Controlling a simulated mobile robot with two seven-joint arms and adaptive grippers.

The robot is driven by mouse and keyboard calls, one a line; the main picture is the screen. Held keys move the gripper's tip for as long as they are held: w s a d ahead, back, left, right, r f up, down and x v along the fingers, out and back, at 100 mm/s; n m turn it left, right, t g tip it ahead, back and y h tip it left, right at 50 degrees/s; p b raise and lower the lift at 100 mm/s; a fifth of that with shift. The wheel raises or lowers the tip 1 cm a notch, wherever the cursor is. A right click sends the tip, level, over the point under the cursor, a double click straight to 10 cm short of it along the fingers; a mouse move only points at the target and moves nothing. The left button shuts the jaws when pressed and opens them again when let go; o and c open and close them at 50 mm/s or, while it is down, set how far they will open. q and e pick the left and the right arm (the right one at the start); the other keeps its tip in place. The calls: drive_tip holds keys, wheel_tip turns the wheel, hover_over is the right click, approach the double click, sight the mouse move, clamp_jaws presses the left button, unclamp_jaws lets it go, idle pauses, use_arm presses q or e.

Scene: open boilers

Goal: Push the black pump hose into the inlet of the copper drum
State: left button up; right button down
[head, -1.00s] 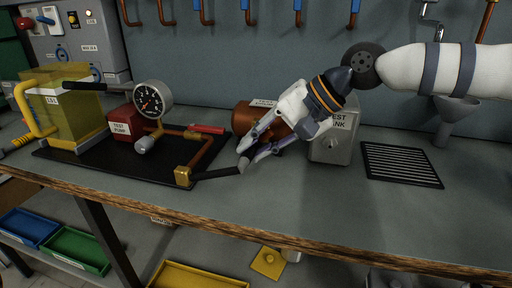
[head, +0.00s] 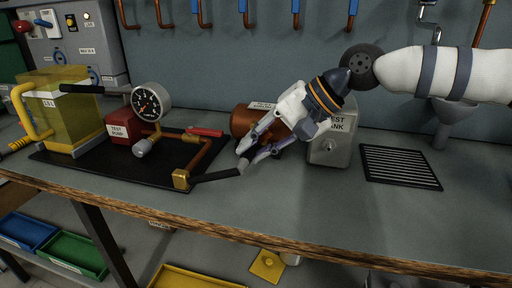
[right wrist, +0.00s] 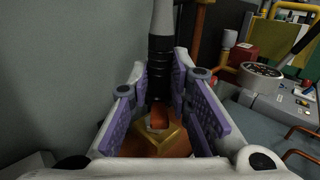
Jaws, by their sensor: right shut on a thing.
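The black pump hose (head: 215,175) runs from the brass fitting (head: 180,179) on the test pump rig to my right gripper (head: 243,165). My right gripper is shut on the hose near its free end, just above the bench. In the right wrist view the ribbed black hose (right wrist: 160,65) lies between the purple finger pads. The copper drum (head: 243,119) lies on the bench behind the gripper, partly hidden by its fingers. A brass block (right wrist: 160,143) with copper around it shows below the hose in the right wrist view. The drum's inlet is not clear in the head view. My left gripper is out of view.
The red test pump (head: 122,128) and gauge (head: 150,101) stand on a black mat (head: 85,167) at left. A grey test tank (head: 329,149) stands right of the drum, then a black grate (head: 399,166). The bench front (head: 300,215) is clear.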

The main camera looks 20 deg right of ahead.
sight(268, 134)
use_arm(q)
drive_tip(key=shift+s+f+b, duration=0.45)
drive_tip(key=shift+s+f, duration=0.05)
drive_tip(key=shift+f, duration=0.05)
use_arm(e)
drive_tip(key=shift+w+d, duration=0.7)
drive_tip(key=shift+w, duration=0.3)
idle(0.7)
idle(0.9)
drive_tip(key=c, duration=1.4)
unclamp_jaws()
drive_tip(key=shift+p+v, duration=0.4)
drive_tip(key=shift+v, duration=0.75)
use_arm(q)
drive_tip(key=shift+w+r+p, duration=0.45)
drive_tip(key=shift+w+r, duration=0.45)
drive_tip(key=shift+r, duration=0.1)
use_arm(e)
drive_tip(key=shift+v, duration=1.35)
